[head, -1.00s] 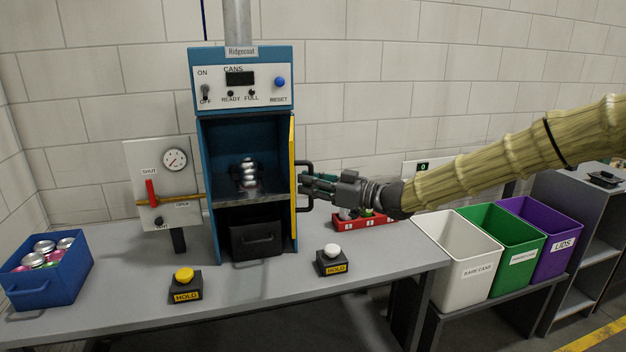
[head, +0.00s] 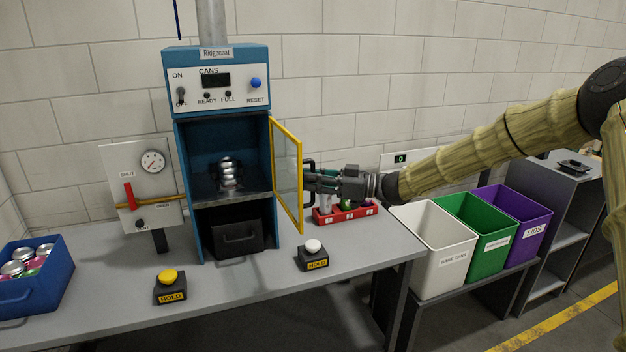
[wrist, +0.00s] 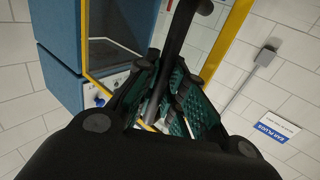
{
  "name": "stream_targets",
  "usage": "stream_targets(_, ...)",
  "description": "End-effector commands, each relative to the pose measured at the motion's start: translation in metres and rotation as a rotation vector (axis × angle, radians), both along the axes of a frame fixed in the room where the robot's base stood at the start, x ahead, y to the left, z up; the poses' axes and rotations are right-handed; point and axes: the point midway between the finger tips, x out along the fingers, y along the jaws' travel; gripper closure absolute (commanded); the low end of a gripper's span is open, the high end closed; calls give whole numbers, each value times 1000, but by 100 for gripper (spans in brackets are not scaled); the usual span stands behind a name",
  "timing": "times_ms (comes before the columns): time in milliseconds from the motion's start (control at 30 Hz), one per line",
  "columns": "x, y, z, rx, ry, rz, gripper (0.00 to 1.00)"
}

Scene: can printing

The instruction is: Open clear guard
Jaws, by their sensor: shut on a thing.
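The clear guard (head: 288,172) is a transparent panel in a yellow frame, hinged at the right side of the blue machine (head: 189,158). My gripper (head: 312,180) is at the guard's black handle (head: 308,166), on the guard's outer side. In the wrist view my gripper (wrist: 168,98) is shut on the dark handle bar (wrist: 176,35), with the yellow frame behind it. The fingers partly hide the handle.
A HOLD button with a white top (head: 313,246) and one with a yellow top (head: 169,277) stand in front of the machine. White, green and purple bins are at right. A gauge panel (head: 136,165) is at left.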

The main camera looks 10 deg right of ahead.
Motion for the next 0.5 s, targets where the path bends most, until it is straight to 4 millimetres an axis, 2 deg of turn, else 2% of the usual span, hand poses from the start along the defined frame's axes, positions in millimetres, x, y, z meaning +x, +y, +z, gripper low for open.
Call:
stream_targets(433,1,-1,-2,-1,3,1,100)
stream_targets(467,1,-1,-2,-1,3,1,85)
stream_targets(500,1,-1,-2,-1,3,1,78)
